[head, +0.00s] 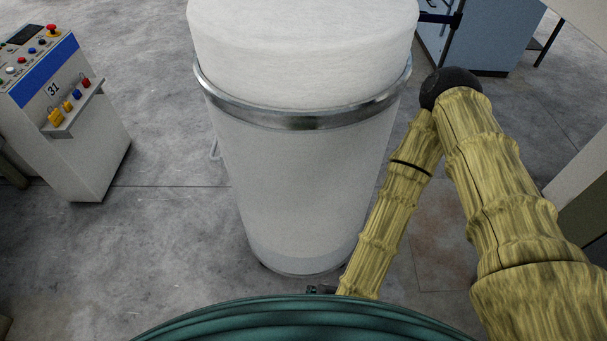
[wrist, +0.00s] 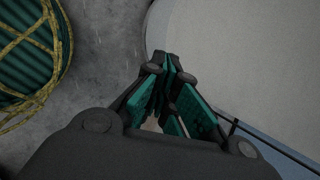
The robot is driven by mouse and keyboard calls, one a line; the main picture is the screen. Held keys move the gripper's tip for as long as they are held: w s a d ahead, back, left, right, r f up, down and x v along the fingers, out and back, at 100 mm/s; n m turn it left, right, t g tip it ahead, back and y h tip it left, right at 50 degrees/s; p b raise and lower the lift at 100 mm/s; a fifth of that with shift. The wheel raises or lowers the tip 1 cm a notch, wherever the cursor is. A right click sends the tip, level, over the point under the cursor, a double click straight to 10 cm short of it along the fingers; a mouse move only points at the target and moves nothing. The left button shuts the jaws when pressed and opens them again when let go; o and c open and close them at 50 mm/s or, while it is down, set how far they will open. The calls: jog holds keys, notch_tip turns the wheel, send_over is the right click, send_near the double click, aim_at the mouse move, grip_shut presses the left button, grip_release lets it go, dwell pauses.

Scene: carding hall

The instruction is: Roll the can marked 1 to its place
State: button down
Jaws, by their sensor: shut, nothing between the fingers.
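A tall white can (head: 295,180) stands upright in front of me, with a shiny metal band (head: 310,120) near its top and a white mass (head: 300,50) heaped above the band. No number shows on the side I see. My gripper (head: 322,289) is low at the can's near side, mostly hidden behind my own body. In the wrist view my gripper (wrist: 168,62) is shut and empty, its teal-padded fingers together. The pale can wall (wrist: 245,55) is just beyond and to the right of the fingertips. I cannot tell whether they touch it.
A control pedestal (head: 75,130) marked 31, with buttons and a small shelf, stands at the left. A blue-grey cabinet (head: 490,40) is behind at the right. Bare concrete floor (head: 150,240) lies open between the pedestal and the can.

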jog(key=w+a+r+m+t+h+p, duration=0.1)
jog(key=w+a+r+m+t+p, duration=0.15)
jog(key=r+m, duration=0.55)
jog(key=w+a+r+m+t+h+p, duration=0.1)
jog(key=w+r+m+p, duration=0.2)
jog(key=r+m, duration=0.5)
jog(key=w, duration=0.8)
jog(key=shift+w+a, duration=0.15)
jog(key=shift+w, duration=0.1)
jog(key=shift+w, duration=0.2)
jog(key=shift+w, duration=3.6)
jog(key=shift+a, duration=0.1)
